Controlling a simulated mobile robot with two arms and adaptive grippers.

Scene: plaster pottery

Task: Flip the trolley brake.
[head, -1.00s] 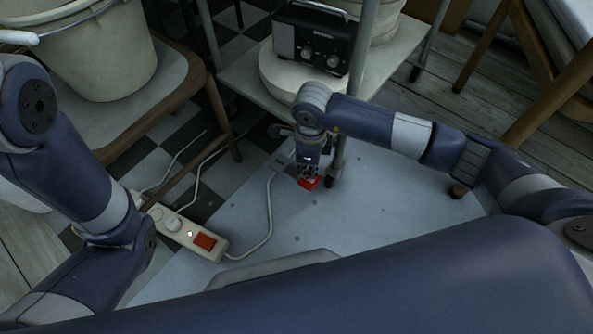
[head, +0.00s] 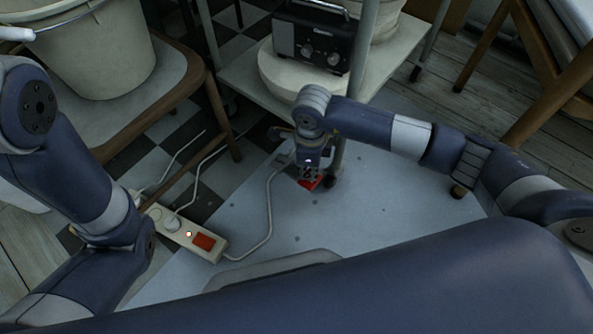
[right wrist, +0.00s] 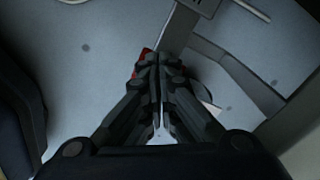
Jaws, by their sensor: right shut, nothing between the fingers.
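The trolley brake is a small red lever (head: 311,183) low by the caster (head: 330,180) at the foot of a grey trolley leg. Its red edge also shows in the right wrist view (right wrist: 147,55), mostly hidden by my fingers. My right gripper (head: 308,175) points down directly over the red lever. It is shut and holds nothing. In the right wrist view its closed fingertips (right wrist: 160,58) overlap the lever; I cannot tell whether they touch it. The trolley (head: 400,62) has a pale shelf. My left arm comes in at the left, but its gripper is not in view.
A white power strip (head: 170,222) with a red switch lies left, its cable curving over the pale floor sheet (head: 330,225). A black radio-like box (head: 311,38) stands on the trolley shelf. A chair (head: 175,80) with a bucket (head: 100,55) stands at upper left.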

